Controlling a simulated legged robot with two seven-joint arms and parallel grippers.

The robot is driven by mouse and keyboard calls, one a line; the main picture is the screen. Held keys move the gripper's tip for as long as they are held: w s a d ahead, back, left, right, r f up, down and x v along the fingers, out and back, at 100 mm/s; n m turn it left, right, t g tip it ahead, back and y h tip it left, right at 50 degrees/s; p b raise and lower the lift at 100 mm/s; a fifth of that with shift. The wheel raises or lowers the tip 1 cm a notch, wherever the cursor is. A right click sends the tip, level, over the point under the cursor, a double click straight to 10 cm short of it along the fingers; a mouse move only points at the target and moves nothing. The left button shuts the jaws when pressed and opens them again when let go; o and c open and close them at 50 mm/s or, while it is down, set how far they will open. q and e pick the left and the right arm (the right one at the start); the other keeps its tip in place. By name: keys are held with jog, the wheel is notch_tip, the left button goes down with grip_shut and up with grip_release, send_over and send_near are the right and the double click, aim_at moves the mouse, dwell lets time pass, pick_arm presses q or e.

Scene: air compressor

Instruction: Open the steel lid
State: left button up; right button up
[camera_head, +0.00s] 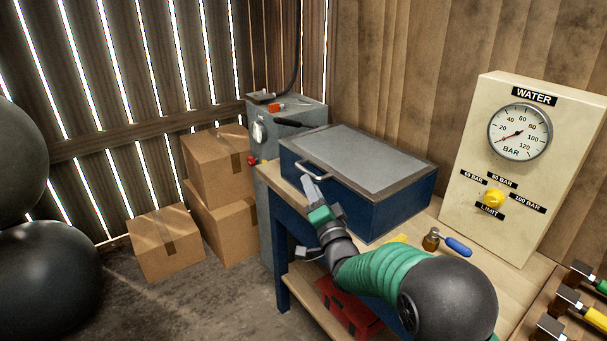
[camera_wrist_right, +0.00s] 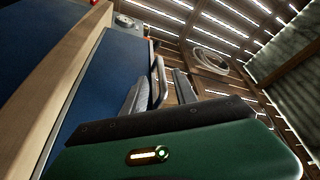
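The steel lid (camera_head: 365,155) is a flat grey panel with a darker rim on top of a blue box (camera_head: 395,212) on the workbench. It lies shut. A silver bar handle (camera_head: 313,171) is at its front left edge; the handle also shows in the right wrist view (camera_wrist_right: 159,80). My right gripper (camera_head: 309,188) is just in front of and below the handle. In the right wrist view its two fingers (camera_wrist_right: 160,92) are apart, and the handle appears in the gap between them. I cannot tell whether they touch it. My left gripper is not in view.
A grey cabinet (camera_head: 290,112) stands behind the box. Cardboard boxes (camera_head: 217,165) are stacked at the left. A red toolbox (camera_head: 345,306) is on the lower shelf.

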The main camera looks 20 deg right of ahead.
aim_at(306, 170)
jog(key=x, duration=0.6)
jog(key=shift+d+r, duration=0.1)
jog(key=shift+d, duration=0.15)
jog(key=shift+s+a, duration=0.1)
grip_shut()
dwell(0.9)
